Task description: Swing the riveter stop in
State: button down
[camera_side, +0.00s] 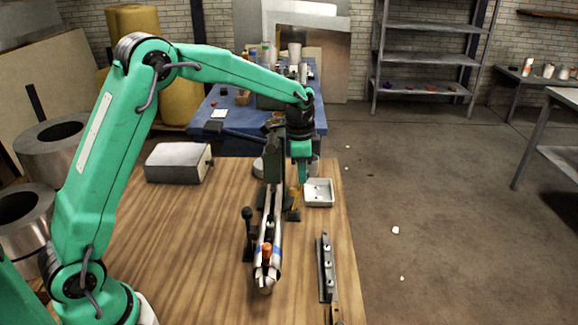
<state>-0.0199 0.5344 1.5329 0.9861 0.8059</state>
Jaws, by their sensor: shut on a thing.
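The riveter (274,165) stands on the wooden bench, with a long metal bar (268,235) reaching from it toward the camera. My gripper (299,182) points down just right of the riveter. It is shut on a small yellow part that looks like the riveter stop (296,200), low beside the riveter. The fingertips and their exact contact are too small to see clearly. An orange-topped piece (266,250) and a blue band sit near the bar's front end.
A white tray (319,203) stands close right of my gripper. A dark upright handle (248,230) is left of the bar. A dark rail with bolts (325,268) lies at the bench's right edge. A grey box (178,163) sits back left; the bench's left middle is clear.

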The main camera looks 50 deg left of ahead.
jog(key=c, duration=1.2)
grip_release()
jog(key=shift+a+f, duration=0.15)
jog(key=shift+a, duration=0.05)
jog(key=shift+d, duration=0.1)
jog(key=shift+r, duration=0.65)
jog(key=r, duration=0.6)
jog(key=shift+s+r, duration=0.25)
jog(key=shift+s, duration=0.1)
